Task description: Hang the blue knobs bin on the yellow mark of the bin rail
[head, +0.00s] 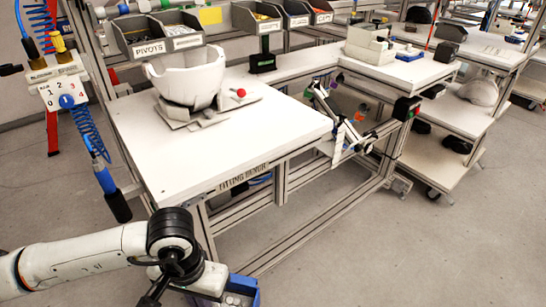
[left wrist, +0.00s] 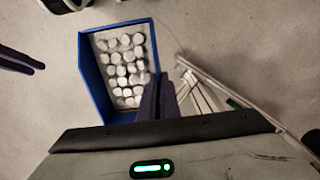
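The blue knobs bin (left wrist: 91,75) is full of white round knobs in the left wrist view. Part of it shows at the bottom edge of the head view (head: 246,290). My left gripper (left wrist: 160,78) has its two dark fingers close together at the bin's near right corner and appears shut on its wall. The bin is low, over the floor in front of the bench. The yellow mark (head: 210,16) is at the back of the bench, right of the pivots bin. Two dark prongs (left wrist: 38,70) at the left wrist view's left edge look like my right gripper; their opening is unclear.
The white fitting bench (head: 210,150) stands between the bin and the rail. A white helmet shell (head: 188,78) sits in a fixture there, below the grey pivots bin (head: 150,38). More grey bins (head: 258,18) hang right of the mark.

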